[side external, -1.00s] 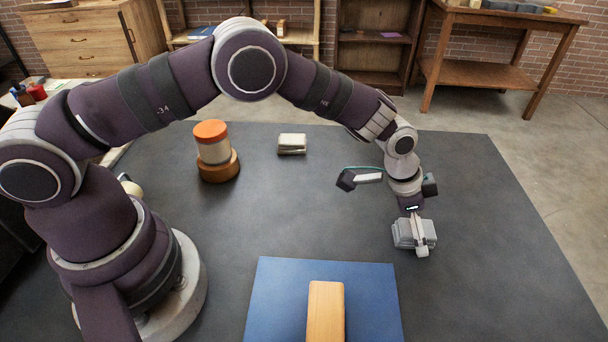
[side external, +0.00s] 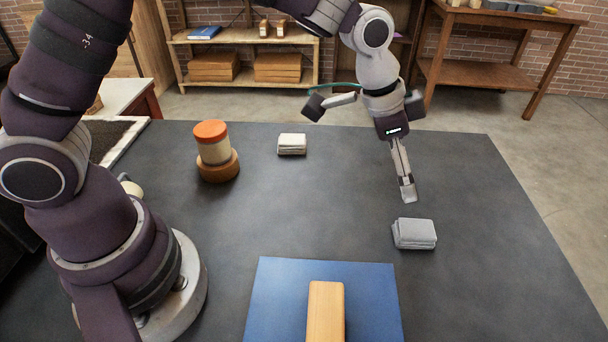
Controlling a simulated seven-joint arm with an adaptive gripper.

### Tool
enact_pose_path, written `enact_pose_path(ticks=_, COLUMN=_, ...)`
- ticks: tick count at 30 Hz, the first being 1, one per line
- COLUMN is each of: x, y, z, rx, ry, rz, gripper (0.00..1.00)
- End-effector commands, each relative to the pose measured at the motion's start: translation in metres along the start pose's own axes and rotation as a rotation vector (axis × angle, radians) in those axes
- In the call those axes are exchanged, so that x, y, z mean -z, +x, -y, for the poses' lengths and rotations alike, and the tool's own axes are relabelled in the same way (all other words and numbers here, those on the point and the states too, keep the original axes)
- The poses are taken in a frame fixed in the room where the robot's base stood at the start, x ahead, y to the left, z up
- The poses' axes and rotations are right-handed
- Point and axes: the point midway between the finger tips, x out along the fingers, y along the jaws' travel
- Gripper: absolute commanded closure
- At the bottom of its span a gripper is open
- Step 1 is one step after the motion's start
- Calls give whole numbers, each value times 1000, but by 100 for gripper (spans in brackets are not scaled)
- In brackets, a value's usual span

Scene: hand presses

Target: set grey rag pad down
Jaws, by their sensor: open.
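The grey rag pad (side external: 414,234) lies flat on the dark table at the right, to the right of the blue mat. It looks like a folded stack of cloth. My gripper (side external: 408,196) is raised above and behind the pad, apart from it. It is open and empty, seen nearly edge-on, so the gap between the fingers is hard to make out.
A blue mat (side external: 275,295) with a wooden block (side external: 326,312) lies at the front. An orange-lidded jar (side external: 212,143) stands on a round brown base (side external: 218,168). The table (side external: 500,230) is clear around the grey pad.

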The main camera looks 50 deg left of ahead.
Motion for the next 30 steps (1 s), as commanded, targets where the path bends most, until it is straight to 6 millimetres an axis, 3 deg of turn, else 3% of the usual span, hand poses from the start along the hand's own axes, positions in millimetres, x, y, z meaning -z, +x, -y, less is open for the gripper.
enact_pose_path(ticks=5, x=-28, y=-69, z=17, rx=98, ry=-156, rz=-17, gripper=25)
enact_pose_path(ticks=9, x=-78, y=-128, z=18, rx=200, ry=-356, rz=-40, gripper=25)
enact_pose_path(ticks=12, x=-119, y=-154, z=11, rx=261, ry=-502, rz=-60, gripper=25)
enact_pose_path(ticks=15, x=-150, y=-164, z=2, rx=302, ry=-615, rz=-79, gripper=25)
enact_pose_path(ticks=18, x=-168, y=-166, z=-4, rx=323, ry=-679, rz=-89, gripper=25)
enact_pose_path(ticks=30, x=-174, y=-166, z=-7, rx=329, ry=-701, rz=-92, gripper=25)
